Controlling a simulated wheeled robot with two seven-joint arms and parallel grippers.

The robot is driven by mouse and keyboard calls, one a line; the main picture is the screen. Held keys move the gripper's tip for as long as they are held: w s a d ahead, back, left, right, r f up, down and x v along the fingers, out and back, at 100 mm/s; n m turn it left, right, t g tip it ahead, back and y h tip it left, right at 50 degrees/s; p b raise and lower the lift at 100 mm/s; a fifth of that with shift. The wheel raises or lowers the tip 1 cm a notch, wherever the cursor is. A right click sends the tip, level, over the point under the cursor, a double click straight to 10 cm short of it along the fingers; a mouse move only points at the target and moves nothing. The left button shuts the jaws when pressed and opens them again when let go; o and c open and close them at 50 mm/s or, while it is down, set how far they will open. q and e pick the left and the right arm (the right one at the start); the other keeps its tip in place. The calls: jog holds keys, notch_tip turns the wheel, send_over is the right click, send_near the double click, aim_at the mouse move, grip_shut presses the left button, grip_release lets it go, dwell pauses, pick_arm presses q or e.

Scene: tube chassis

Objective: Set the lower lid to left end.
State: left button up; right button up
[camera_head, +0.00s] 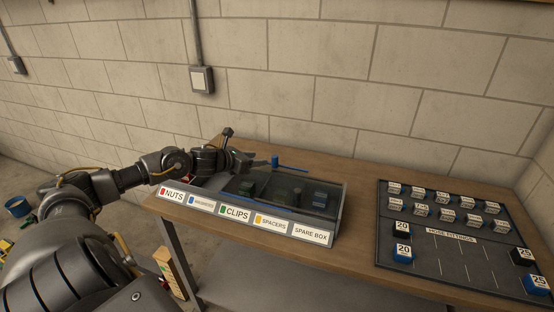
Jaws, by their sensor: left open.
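The long compartment box (335,215) stands on the wooden bench, with labels NUTS, WASHERS, CLIPS, SPACERS and SPARE BOX along its front. A dark see-through lid (318,186) lies over its middle and right part. The left end, behind NUTS, looks uncovered, but my arm partly hides it. A blue knob (275,160) stands at the back edge beside a thin blue strip. Which lid the knob belongs to, and which lid is lower, I cannot tell. My left gripper (242,161) is open at the back left of the box, left of the knob and apart from it. My right gripper is not in view.
A dark tray (455,259) with several numbered blocks lies on the right of the bench (360,200). Bare bench lies between box and tray. A block wall (320,100) rises behind.

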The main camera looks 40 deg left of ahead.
aim_at(275, 156)
pick_arm(q)
jog(key=shift+w, duration=0.3)
jog(key=p+x, duration=0.2)
jog(key=x, duration=0.6)
jog(key=shift+w+d+f+p, duration=0.1)
jog(key=shift+w+p, duration=0.2)
jog(key=shift+p, duration=0.1)
jog(key=shift+w+f, duration=0.4)
jog(key=shift+w, duration=0.1)
jog(key=shift+c, duration=0.4)
grip_shut()
